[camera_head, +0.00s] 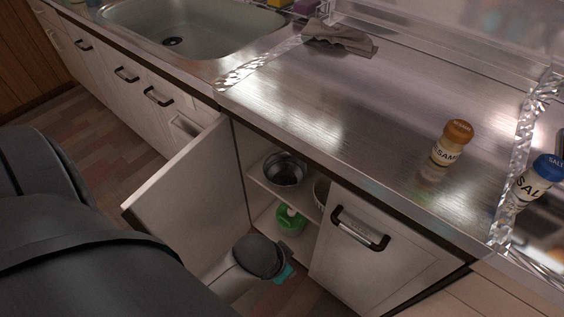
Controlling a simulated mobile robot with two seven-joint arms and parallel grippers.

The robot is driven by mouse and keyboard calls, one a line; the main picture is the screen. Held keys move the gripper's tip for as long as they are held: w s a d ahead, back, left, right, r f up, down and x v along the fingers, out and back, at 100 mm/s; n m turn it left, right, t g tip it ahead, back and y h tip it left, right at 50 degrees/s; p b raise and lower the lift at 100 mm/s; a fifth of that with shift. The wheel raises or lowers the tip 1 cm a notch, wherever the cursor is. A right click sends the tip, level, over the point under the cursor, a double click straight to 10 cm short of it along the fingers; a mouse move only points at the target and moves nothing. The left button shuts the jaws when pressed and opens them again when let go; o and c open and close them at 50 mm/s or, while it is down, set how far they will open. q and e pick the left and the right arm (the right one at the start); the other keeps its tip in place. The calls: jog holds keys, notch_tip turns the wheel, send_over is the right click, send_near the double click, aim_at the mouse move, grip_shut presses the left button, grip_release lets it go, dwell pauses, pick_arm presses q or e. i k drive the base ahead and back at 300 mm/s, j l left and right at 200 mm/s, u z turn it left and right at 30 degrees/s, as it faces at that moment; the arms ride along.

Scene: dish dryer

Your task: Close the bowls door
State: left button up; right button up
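The cabinet door (187,207) under the counter stands wide open, swung out to the left. Inside the open cabinet, a dark metal bowl (285,170) sits on the upper shelf, with part of a light bowl (321,192) beside it. My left arm comes in from the left and covers the lower part of the door. Its wrist is in front of the cabinet opening, to the right of the door. A small teal part at its end may belong to my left gripper (284,274); the fingers cannot be made out. My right gripper is not in view.
A green bottle (290,221) stands on the lower shelf. A closed door with a dark handle (360,229) is right of the opening. The counter (330,100) above holds a sesame shaker (452,146), a salt shaker (535,180) and a grey cloth (342,37). A sink (185,25) is further left.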

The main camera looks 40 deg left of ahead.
aim_at(196, 203)
jog(key=k+j+z, duration=0.35)
jog(key=k+j, duration=0.85)
jog(key=i+j+z, duration=0.1)
jog(key=j, duration=0.45)
jog(key=i+j+z, duration=0.1)
jog(key=j, duration=0.45)
jog(key=i+j+z, duration=0.1)
jog(key=j, duration=0.5)
jog(key=i, duration=0.05)
